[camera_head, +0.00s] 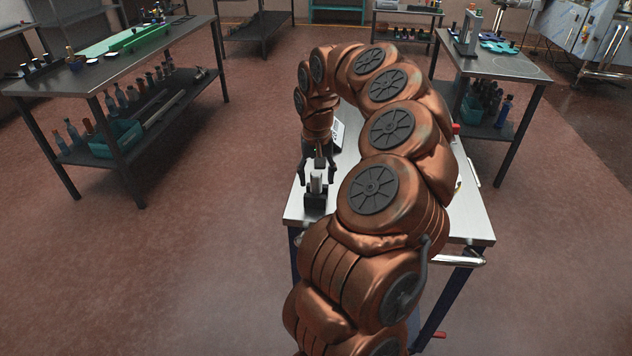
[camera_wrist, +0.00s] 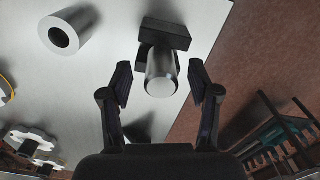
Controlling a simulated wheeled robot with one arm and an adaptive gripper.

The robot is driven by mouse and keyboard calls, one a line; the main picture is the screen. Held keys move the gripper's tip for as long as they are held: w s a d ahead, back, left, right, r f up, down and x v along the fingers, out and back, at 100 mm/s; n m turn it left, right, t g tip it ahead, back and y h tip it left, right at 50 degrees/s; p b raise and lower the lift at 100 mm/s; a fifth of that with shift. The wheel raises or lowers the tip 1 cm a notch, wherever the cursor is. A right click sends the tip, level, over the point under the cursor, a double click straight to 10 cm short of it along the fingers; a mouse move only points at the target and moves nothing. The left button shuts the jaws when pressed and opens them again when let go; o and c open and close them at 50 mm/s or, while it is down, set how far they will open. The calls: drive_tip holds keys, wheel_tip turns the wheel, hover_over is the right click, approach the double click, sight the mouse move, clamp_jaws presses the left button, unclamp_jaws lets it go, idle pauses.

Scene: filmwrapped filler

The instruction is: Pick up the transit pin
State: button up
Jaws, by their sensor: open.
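I take the transit pin to be the short metal cylinder (camera_wrist: 161,75) with a pale round end, seen between my fingers in the wrist view. A black block-shaped part (camera_wrist: 167,33) adjoins it, on the table. In the head view the metal piece (camera_head: 316,185) rises from a black base (camera_head: 315,201) near the table's left corner. My gripper (camera_wrist: 160,84) is open, one finger on each side of the cylinder, with visible gaps. In the head view my gripper (camera_head: 318,173) points down over the piece. Part of the cylinder's far end is hidden by the black part.
A white labelled item (camera_head: 338,132) stands behind my gripper. My arm hides much of the table (camera_head: 470,215). Other workbenches (camera_head: 75,80) stand apart, with open floor between.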

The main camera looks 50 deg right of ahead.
drive_tip(key=shift+f, duration=0.25)
clamp_jaws()
idle(0.4)
